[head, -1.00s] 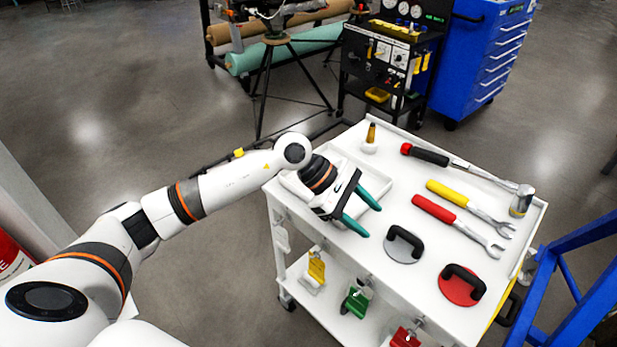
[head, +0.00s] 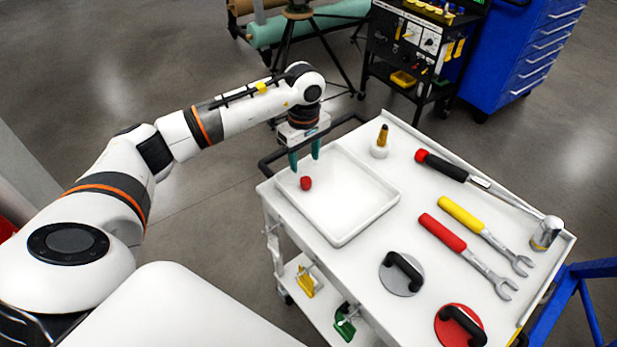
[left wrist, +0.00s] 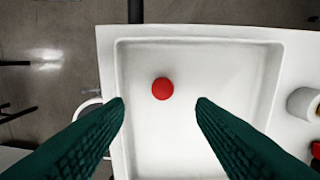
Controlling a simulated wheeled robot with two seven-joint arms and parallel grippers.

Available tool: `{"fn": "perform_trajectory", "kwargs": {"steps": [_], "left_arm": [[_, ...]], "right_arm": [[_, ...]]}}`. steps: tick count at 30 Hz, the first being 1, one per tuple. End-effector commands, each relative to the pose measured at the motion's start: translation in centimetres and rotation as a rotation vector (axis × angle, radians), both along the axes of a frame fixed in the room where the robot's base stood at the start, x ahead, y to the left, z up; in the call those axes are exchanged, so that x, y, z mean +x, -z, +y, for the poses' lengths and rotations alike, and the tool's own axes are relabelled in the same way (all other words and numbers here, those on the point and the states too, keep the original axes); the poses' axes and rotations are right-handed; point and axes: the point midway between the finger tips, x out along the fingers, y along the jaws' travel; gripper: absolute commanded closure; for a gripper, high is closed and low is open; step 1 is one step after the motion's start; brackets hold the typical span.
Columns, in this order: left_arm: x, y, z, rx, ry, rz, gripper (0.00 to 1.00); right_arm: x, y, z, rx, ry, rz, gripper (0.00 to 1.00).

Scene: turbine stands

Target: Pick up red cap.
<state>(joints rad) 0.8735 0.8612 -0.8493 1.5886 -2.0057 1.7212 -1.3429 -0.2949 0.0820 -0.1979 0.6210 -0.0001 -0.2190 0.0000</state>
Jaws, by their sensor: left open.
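The red cap (head: 306,183) is small and sits in the left part of a white tray (head: 345,237) on the cart top. In the left wrist view the cap (left wrist: 162,88) shows as a round red disc on the tray floor (left wrist: 200,70), between the lines of my fingers but beyond their tips. My left gripper (head: 304,163) has green fingers, points down and is open and empty. It hangs above the tray's back left corner, close to the cap and apart from it. My left fingers also show in the left wrist view (left wrist: 160,102). My right gripper is not in view.
The white cart (head: 440,170) also holds a bottle (head: 381,142), a hammer (head: 480,180), a red-handled wrench (head: 465,252), a yellow-handled wrench (head: 485,232), a grey suction cup (head: 402,273) and a red suction cup (head: 460,326). A black cart handle (head: 275,160) runs near my left gripper.

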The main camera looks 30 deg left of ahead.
Motion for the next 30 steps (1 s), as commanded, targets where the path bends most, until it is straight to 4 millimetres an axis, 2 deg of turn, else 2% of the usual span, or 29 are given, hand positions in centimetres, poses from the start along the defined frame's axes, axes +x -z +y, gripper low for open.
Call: {"fn": "perform_trajectory", "kwargs": {"steps": [1, 5, 11, 15, 19, 28, 30], "left_arm": [[-0.1, 0.8, 0.0, 0.000, -0.001, 0.005, 0.50], [0.0, 2.4, 0.0, -0.002, 0.000, 0.002, 0.50], [0.0, 3.8, -0.1, -0.002, 0.000, 0.002, 0.50], [0.1, 5.9, -0.1, -0.003, -0.001, 0.005, 0.50], [0.2, 7.7, -0.1, -0.003, 0.000, 0.002, 0.50], [0.2, 8.3, 0.0, -0.002, 0.000, -0.002, 0.50], [0.2, 8.3, 0.0, -0.002, 0.000, -0.002, 0.61]], "right_arm": [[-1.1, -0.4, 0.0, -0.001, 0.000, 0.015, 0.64], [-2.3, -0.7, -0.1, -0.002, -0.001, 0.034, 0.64], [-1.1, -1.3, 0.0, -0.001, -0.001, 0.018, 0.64], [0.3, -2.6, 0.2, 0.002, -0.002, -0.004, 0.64], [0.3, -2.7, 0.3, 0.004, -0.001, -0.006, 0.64], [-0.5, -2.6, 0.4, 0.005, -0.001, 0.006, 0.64], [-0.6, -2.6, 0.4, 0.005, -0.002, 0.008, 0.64]]}}
